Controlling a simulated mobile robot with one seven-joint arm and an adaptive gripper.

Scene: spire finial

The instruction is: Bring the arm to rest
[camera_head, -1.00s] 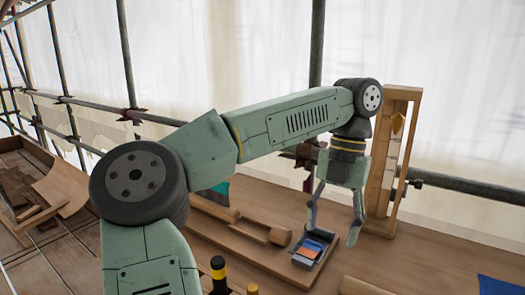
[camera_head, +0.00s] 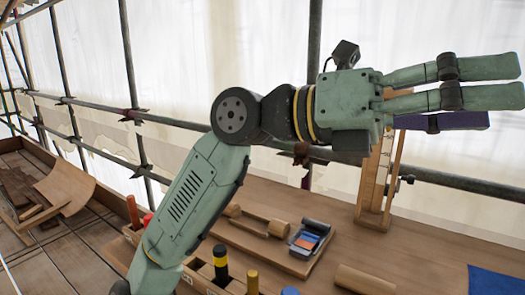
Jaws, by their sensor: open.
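My arm is raised and bent, with its wrist level. My gripper (camera_head: 516,81) is at the upper right, well above the bench, with its green fingers pointing right. The fingers are apart and no object shows between them. A dark purple bar (camera_head: 455,121) shows just below the fingers; I cannot tell whether it is part of my gripper.
The bench (camera_head: 330,262) holds a small tray with coloured blocks (camera_head: 308,238), a wooden mallet-like piece (camera_head: 258,221), a wooden roll (camera_head: 365,279) and a rack with upright tools (camera_head: 221,262). Scaffold poles (camera_head: 314,70) and pale sheeting stand behind.

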